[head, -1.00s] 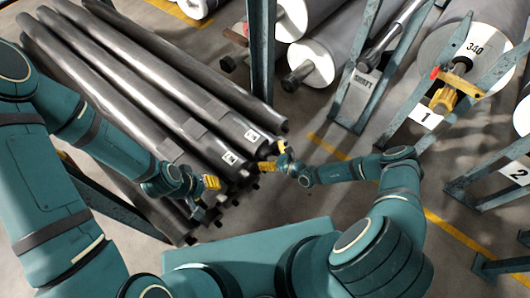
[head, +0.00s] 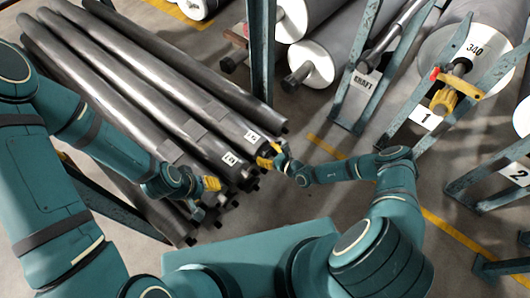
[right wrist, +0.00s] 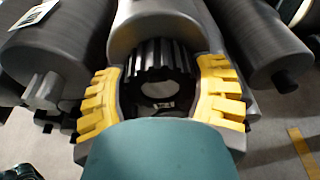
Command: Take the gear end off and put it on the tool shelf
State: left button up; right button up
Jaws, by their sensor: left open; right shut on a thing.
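The gear end (right wrist: 160,58) is a dark toothed ring with a pale round centre in the right wrist view. It sits at the end of a grey roll (right wrist: 165,20); I see no gap between them. My right gripper (right wrist: 162,80) has its yellow fingers on both sides of the ring and is shut on it. In the head view my right gripper (head: 268,160) is at the near right ends of the stacked rolls, hiding the gear end there. My left gripper (head: 207,190) is open and empty by the near ends of the lower rolls. I cannot make out a tool shelf.
Several long grey rolls (head: 130,85) lie stacked at left, some with white labels. A blue-green post (head: 262,50) stands behind their ends. At right, racks hold large rolls (head: 455,45); one has a yellow clamp (head: 444,99).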

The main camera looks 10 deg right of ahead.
jog(key=shift+f+p+v, duration=0.2)
jog(key=shift+p+v, duration=0.05)
jog(key=shift+v, duration=0.65)
jog(key=shift+f+p+v, duration=0.2)
jog(key=shift+f+v, duration=0.05)
jog(key=shift+v, duration=0.7)
jog(key=shift+f+p+v, duration=0.2)
jog(key=shift+p+v, duration=0.05)
jog(key=shift+v, duration=0.65)
jog(key=shift+s+d, duration=0.1)
